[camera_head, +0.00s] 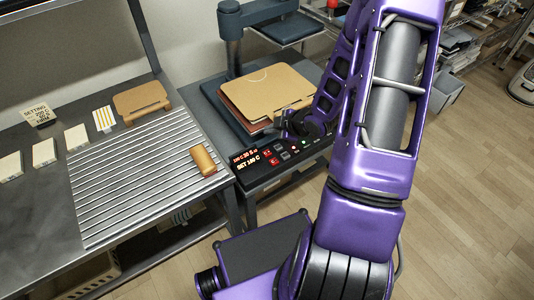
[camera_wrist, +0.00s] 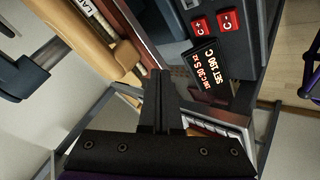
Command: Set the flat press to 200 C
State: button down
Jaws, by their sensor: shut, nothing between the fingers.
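The flat press (camera_head: 235,95) stands right of the metal bench, with brown boards (camera_head: 268,88) on its lower bed. Its dark control panel (camera_head: 262,172) is at the front. The lit display (camera_head: 248,159) shows a SET line that looks like 190 C in the wrist view (camera_wrist: 208,70), though the last digits are small. Red buttons C+ (camera_wrist: 201,27) and C- (camera_wrist: 228,20) sit beside the display. My gripper (camera_wrist: 160,74) is shut and empty, its tips apart from both buttons in the picture. In the head view my arm partly hides the panel's right side.
The floor at right (camera_head: 460,220) is mostly clear.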

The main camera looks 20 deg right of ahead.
aim_at(270, 154)
notch_tip(270, 154, down, 8)
jog(key=b, duration=0.6)
dwell(1.7)
jog(key=shift+f+b, duration=0.35)
jog(key=shift+b, duration=0.15)
jog(key=shift+f+b, duration=0.45)
jog(key=shift+f, duration=0.05)
dwell(0.4)
jog(key=shift+r, duration=0.1)
jog(key=shift+r+p, duration=0.7)
jog(key=shift+r, duration=0.1)
notch_tip(270, 154, up, 5)
jog(key=p, duration=0.4)
jog(key=shift+r, duration=0.1)
